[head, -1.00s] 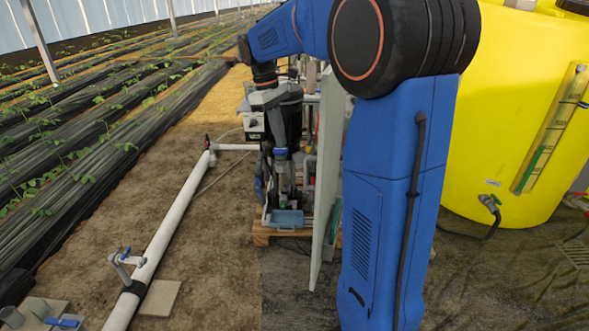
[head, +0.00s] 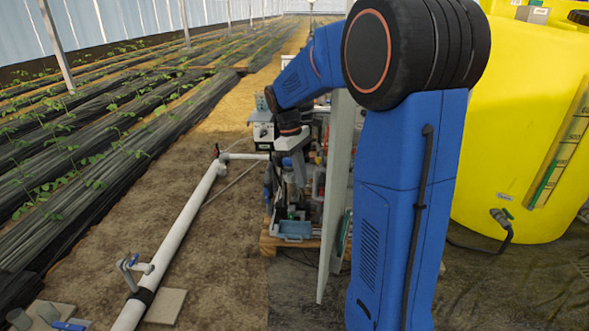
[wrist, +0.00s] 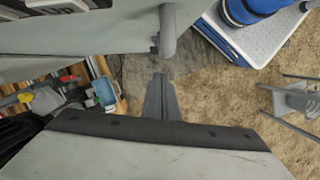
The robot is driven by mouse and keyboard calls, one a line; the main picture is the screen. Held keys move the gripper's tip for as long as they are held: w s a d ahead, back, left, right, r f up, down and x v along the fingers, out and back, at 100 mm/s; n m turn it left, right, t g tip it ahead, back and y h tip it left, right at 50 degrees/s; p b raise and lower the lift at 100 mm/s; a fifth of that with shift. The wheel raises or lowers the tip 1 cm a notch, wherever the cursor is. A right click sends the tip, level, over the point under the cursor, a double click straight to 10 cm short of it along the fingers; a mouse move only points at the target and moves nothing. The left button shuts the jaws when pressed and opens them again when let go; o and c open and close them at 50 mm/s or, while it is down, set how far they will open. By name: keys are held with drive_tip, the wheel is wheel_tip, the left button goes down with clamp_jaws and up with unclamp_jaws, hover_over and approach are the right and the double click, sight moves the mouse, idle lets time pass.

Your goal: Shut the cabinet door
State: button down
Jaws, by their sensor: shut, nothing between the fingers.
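The cabinet door (head: 337,190) is a pale grey panel, seen nearly edge-on and standing open in the head view. My blue upright arm hides part of it on the right. In the wrist view a pale panel (wrist: 90,40), which looks like the door, fills the upper left, with a rounded grey handle (wrist: 168,35) at its edge. My gripper (wrist: 160,78) is shut and empty, its dark fingertips just below the handle in that picture. I cannot tell whether they touch the door. In the head view my gripper is left of the door, its fingertips hard to make out.
The open skid with fittings and a blue tray (head: 293,229) stands behind the door's left side on a wooden pallet (head: 270,243). A white pipe (head: 180,235) with a valve runs along the floor at left. A yellow tank (head: 520,110) stands at right. Bare soil lies between.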

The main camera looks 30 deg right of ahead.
drive_tip(key=shift+s+d, duration=0.5)
drive_tip(key=shift+s, duration=0.3)
drive_tip(key=shift+s, duration=0.15)
